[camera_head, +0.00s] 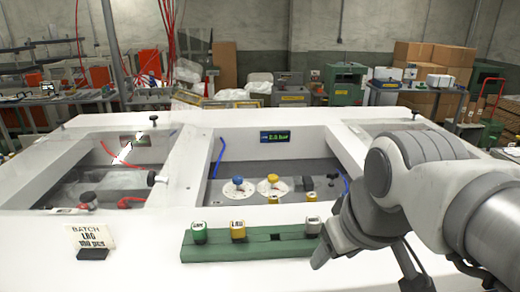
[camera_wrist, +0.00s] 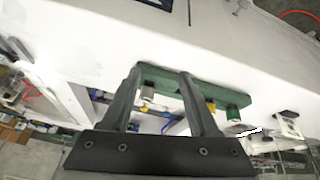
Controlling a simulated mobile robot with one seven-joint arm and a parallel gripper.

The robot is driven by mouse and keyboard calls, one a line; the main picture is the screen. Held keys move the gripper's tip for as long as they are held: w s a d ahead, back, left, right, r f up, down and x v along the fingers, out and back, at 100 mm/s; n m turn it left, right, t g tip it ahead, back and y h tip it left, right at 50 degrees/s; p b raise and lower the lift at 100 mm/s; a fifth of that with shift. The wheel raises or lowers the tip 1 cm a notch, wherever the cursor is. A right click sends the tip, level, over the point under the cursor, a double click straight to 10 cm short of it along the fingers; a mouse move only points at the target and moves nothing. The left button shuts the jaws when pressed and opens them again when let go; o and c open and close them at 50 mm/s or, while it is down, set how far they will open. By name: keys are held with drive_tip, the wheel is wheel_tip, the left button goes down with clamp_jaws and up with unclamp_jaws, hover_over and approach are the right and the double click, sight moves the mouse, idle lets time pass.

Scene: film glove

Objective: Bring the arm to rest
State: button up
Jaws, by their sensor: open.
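My gripper (camera_wrist: 160,72) is open, with its two dark fingers apart and nothing seen between their tips. In the head view my gripper (camera_head: 322,256) hangs at the right, in front of the right end of the green rack (camera_head: 255,246). The rack lies along the front ledge of the white cabinet. In the wrist view the green rack (camera_wrist: 205,92) lies beyond the fingers and partly behind them. I cannot tell the exact gap between the fingers and the rack. My arm reaches in from the right edge of the head view.
The white cabinet (camera_head: 350,150) has recesses with a blue knob (camera_head: 238,182) and a yellow knob (camera_head: 273,180). A batch sign (camera_head: 90,238) stands left. The ledge between sign and rack is clear.

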drive_tip(key=f+m, duration=0.1)
drive_tip(key=s+f+m, duration=0.1)
drive_tip(key=shift+s+m+t, duration=0.3)
drive_tip(key=shift+t, duration=0.1)
idle(0.9)
